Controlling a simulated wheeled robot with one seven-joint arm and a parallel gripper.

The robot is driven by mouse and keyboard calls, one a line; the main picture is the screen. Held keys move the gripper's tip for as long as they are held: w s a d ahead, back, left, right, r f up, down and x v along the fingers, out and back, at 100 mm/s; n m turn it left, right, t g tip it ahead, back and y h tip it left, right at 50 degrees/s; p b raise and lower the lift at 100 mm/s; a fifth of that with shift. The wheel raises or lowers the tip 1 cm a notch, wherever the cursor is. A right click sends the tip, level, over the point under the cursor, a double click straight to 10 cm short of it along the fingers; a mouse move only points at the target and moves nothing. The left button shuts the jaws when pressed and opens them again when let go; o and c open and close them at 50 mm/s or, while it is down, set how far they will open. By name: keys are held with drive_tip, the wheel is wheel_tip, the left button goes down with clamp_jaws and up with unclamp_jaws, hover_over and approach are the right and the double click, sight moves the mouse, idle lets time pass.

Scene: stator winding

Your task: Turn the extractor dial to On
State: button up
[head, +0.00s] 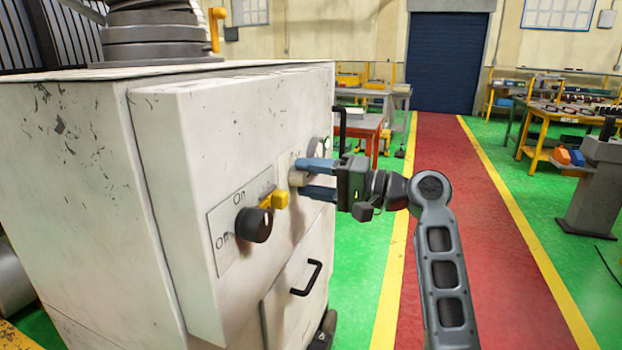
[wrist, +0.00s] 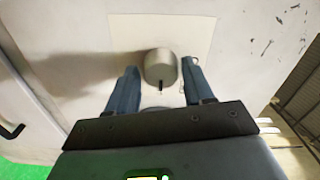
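My gripper (head: 302,178) is at the front of the white cabinet, its two blue fingers on either side of a round pale knob (head: 296,179). In the wrist view the knob (wrist: 160,66) sits between the spread fingers (wrist: 160,73), with a small gap on each side. A dark line on it points toward the gripper body. I cannot read which control is the extractor dial.
The white cabinet (head: 75,200) fills the left side. A black drawer handle (head: 308,278) sticks out below the controls, and a black upright handle (head: 341,125) is behind the gripper. The red walkway (head: 455,180) to the right is clear.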

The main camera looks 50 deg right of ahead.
drive_tip(key=shift+o, duration=1.2)
drive_tip(key=shift+s, duration=0.1)
drive_tip(key=b+v, duration=0.2)
drive_tip(key=v, duration=0.5)
drive_tip(key=shift+s, duration=0.3)
drive_tip(key=shift+d, duration=0.1)
